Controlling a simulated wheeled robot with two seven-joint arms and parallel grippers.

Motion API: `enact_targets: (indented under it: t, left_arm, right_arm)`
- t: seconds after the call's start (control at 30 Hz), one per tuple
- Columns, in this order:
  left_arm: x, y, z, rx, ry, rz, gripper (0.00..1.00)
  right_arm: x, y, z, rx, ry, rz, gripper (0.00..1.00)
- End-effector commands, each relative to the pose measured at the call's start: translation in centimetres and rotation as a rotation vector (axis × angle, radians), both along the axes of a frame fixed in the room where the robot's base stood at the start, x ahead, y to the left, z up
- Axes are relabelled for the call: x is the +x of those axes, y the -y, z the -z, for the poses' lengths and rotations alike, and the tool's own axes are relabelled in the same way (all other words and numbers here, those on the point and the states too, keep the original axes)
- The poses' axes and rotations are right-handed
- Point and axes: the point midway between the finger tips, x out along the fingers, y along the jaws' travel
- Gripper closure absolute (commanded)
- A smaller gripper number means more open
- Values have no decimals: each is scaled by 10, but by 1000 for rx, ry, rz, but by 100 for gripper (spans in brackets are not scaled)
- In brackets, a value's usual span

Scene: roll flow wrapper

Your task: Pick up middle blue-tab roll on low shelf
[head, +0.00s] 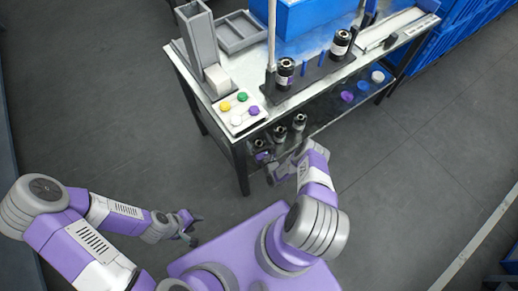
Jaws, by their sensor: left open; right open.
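Several dark rolls stand in a row on the low shelf (325,105) under the workbench. The middle roll (279,133) stands between a nearer roll (259,144) at left and a farther roll (299,122) at right. Their tab colours are too small to tell. My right gripper (263,158) is open at the shelf's front edge, just in front of the nearer left roll and below-left of the middle one. It appears empty. My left gripper (194,229) is open and empty over the floor, well away from the shelf.
The bench top (228,70) carries a button panel (240,114), a grey tray (241,32), a blue bin (310,14) and two upright rolls on a dark rail. Purple, blue and white discs lie farther right on the low shelf. A bench leg (240,170) stands left of my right gripper.

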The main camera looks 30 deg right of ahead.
Motion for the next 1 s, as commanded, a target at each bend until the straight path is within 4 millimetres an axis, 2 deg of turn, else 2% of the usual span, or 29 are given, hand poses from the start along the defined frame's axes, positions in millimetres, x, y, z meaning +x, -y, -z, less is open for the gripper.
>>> enact_targets:
  t: [0.07,0.1,0.6,0.7,0.9,1.0]
  left_arm:
    - [0,0,0,0,0,0,57]
    - [0,0,-1,0,0,0,57]
    - [0,0,0,0,0,0,57]
    - [0,0,0,0,0,0,57]
    - [0,0,-1,0,0,0,57]
    - [0,0,-5,0,0,0,57]
  right_arm:
    - [0,0,0,0,0,0,6]
    - [0,0,0,0,0,0,9]
    - [0,0,0,0,0,0,85]
    - [0,0,-1,0,2,0,98]
    - [0,0,-2,0,2,0,98]
    - [0,1,-8,0,2,1,98]
